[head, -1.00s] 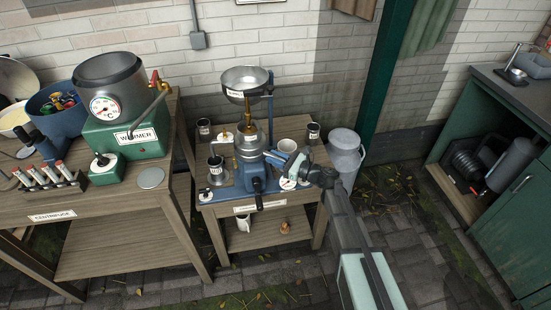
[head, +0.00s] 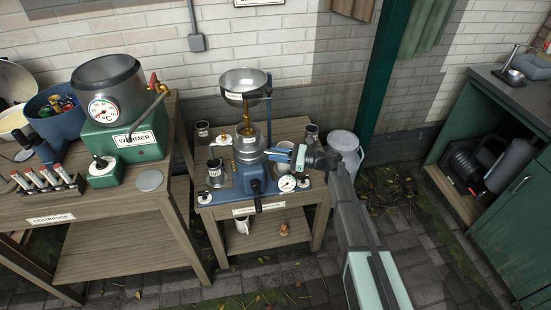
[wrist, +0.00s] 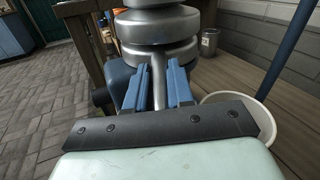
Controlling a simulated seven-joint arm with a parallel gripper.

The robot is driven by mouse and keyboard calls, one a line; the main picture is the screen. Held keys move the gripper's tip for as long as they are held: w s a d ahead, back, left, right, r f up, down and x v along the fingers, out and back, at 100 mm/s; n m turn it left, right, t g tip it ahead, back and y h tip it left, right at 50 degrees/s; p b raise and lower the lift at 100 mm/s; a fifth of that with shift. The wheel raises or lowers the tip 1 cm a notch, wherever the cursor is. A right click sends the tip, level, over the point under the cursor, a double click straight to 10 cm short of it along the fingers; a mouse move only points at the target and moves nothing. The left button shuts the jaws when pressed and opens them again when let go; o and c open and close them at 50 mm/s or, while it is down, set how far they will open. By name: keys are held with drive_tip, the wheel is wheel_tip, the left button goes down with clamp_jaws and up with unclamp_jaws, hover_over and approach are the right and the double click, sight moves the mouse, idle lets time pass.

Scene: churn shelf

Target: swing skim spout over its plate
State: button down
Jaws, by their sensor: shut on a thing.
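The separator (head: 252,150) is a blue stand with stacked silver bowls and a wide pan on top, on the small wooden bench. My gripper (head: 279,152) is at its right side, level with the silver bowls. In the wrist view my blue fingers (wrist: 160,88) are shut on a thin silver spout (wrist: 159,94), which sticks out from the stacked silver discs (wrist: 158,35). I cannot tell which plate belongs to the spout.
A steel cup with a label (head: 215,172) stands left of the separator. A white container (wrist: 240,108) is right of my fingers in the wrist view. A milk churn (head: 346,146) stands behind my arm. The warmer (head: 125,138) is on the left bench.

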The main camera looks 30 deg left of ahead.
drive_tip(key=shift+w+a+n+g+h, duration=0.2)
drive_tip(key=shift+w+n+g+h, duration=0.1)
drive_tip(key=shift+w+n+g, duration=0.3)
drive_tip(key=shift+s+g, duration=0.2)
drive_tip(key=shift+g, duration=0.1)
drive_tip(key=c, duration=1.3)
unclamp_jaws()
drive_tip(key=shift+d, duration=0.15)
drive_tip(key=v, duration=1.3)
drive_tip(key=shift+w+d, duration=0.1)
drive_tip(key=shift+d, duration=0.2)
drive_tip(key=shift+c, duration=0.4)
